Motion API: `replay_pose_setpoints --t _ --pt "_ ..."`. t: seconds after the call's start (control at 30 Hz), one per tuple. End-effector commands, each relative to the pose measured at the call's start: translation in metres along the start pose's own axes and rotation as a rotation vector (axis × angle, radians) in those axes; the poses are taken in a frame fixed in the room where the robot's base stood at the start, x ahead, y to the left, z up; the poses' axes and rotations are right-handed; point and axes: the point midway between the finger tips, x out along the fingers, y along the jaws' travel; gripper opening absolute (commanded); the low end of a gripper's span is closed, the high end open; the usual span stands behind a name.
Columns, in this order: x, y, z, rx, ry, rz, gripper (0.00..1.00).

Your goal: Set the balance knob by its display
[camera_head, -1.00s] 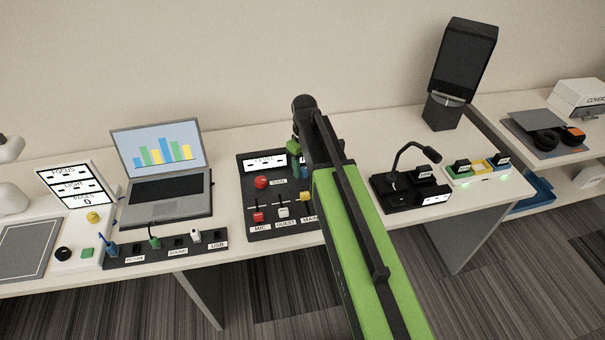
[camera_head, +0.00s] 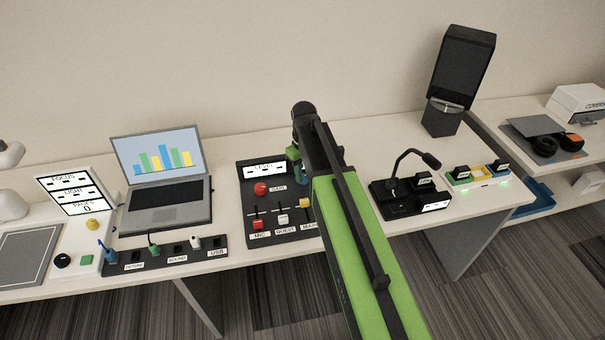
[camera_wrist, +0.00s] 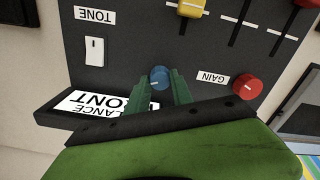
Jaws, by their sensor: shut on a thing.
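The blue balance knob (camera_wrist: 159,77) stands on a black mixer panel (camera_wrist: 130,40) in the wrist view. A small pale pointer mark shows on the knob. The green fingers of my gripper (camera_wrist: 160,88) are closed on either side of the knob. In the head view, the panel (camera_head: 255,205) is partly hidden by my arm, and the knob is mostly covered there.
A red GAIN knob (camera_wrist: 247,87) is close beside the blue one. A TONE switch (camera_wrist: 95,51) and a yellow slider (camera_wrist: 192,8) are nearby. A laptop (camera_head: 165,195) stands left of the panel, a microphone (camera_head: 405,170) to its right.

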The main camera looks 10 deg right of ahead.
Motion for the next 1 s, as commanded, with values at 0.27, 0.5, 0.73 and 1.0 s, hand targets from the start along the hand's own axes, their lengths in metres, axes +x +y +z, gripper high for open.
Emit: replay_pose_setpoints --t 0.27,0.5,0.73,1.0 --pt "0.0002 -0.0007 0.0001 0.186 0.000 -0.002 0.00" --pt "0.0002 -0.0007 0.0002 0.339 -0.001 -0.001 0.00" --pt "0.0002 -0.0007 0.0003 0.430 -0.001 -0.001 0.00" --pt "0.0002 -0.0007 0.0005 0.463 -0.002 -0.001 0.00"
